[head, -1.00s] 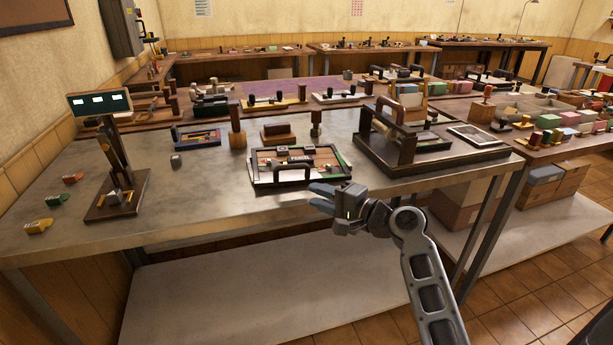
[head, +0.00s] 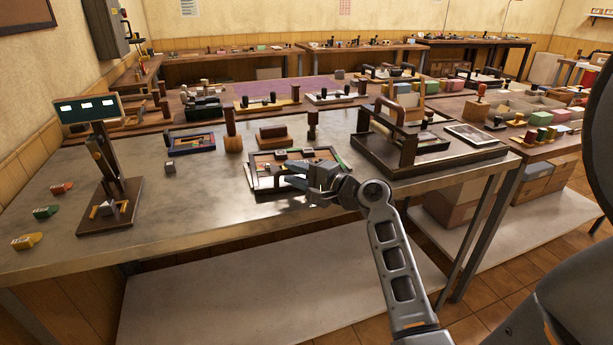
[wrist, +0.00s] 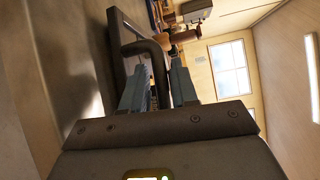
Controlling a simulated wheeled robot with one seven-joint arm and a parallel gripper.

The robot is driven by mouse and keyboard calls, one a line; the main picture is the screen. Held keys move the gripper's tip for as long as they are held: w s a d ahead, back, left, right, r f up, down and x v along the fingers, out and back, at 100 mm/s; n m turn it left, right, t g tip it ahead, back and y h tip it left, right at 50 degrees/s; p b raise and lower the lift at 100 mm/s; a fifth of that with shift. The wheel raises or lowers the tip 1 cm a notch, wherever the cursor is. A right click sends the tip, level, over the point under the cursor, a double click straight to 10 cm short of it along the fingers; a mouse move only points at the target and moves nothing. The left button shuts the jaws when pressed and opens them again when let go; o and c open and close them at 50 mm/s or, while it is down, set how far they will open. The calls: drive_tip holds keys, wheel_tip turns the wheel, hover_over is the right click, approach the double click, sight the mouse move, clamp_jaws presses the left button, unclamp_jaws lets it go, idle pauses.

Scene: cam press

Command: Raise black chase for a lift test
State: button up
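The black chase (head: 251,177) lies flat on the metal-topped table, holding type and wooden pieces. Its front part is partly hidden behind my gripper (head: 287,175) in the head view. In the wrist view, the chase's dark bar handle (wrist: 160,68) reaches between the two blue-grey fingers of my gripper (wrist: 158,75). The fingers stand apart, with gaps beside the handle, so the gripper looks open around it. Fingertip contact cannot be made out.
A dark press (head: 408,152) stands close to the right of the chase. Wooden blocks (head: 272,136) and a small tray (head: 191,141) lie behind it. A stand with a display (head: 90,108) is at the left. Bare tabletop (head: 200,205) lies between.

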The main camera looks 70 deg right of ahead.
drive_tip(key=shift+x, duration=1.45)
clamp_jaws()
drive_tip(key=shift+f, duration=0.1)
drive_tip(key=shift+r, duration=0.3)
